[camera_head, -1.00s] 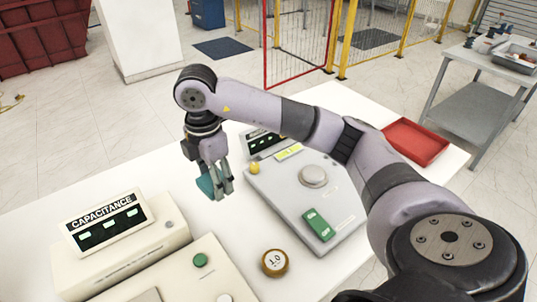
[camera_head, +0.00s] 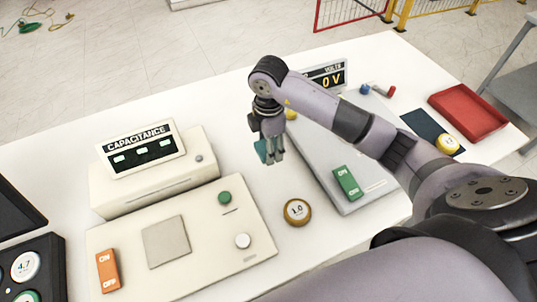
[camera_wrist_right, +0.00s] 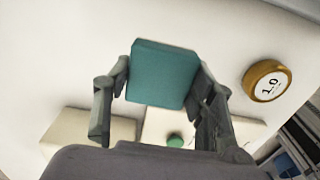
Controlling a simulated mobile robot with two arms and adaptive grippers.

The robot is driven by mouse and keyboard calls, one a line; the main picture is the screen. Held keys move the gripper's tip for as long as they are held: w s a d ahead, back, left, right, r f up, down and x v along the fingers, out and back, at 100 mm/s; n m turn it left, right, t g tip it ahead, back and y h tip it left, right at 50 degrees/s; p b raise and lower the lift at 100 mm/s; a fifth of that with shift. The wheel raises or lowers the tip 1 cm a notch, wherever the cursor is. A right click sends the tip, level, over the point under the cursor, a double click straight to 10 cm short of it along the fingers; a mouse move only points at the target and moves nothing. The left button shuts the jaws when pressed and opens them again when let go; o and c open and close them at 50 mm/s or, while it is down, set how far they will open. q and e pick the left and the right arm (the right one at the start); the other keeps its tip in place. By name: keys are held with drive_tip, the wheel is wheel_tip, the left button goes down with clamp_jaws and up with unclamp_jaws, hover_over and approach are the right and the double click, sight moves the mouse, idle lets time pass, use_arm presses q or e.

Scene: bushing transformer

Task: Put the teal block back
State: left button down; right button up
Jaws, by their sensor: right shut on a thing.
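The teal block (camera_wrist_right: 163,74) is held between the two fingers of my right gripper (camera_wrist_right: 160,95) in the right wrist view. In the head view the teal block (camera_head: 262,151) shows partly behind the fingers of the right gripper (camera_head: 270,158). The gripper is shut on it, fingers pointing down, over the white table (camera_head: 225,100) between the capacitance meter (camera_head: 155,170) and the volt unit (camera_head: 325,150). The block appears to be above the table; the exact gap cannot be told. My left gripper is not in view.
A round 1.0 weight-like piece (camera_head: 297,211) stands on the table near the front. A cream panel (camera_head: 130,236) with an orange switch (camera_head: 107,271) lies front left. A red tray (camera_head: 467,115), a dark mat (camera_head: 424,126) and a yellow round piece (camera_head: 447,144) are at right. A dark case (camera_head: 30,265) is at left.

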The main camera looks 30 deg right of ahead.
wheel_tip(320, 180, down, 4)
drive_tip(key=shift+p, duration=0.4)
drive_tip(key=shift+f, duration=0.5)
drive_tip(key=o, duration=1.1)
drive_tip(key=shift+f, duration=0.1)
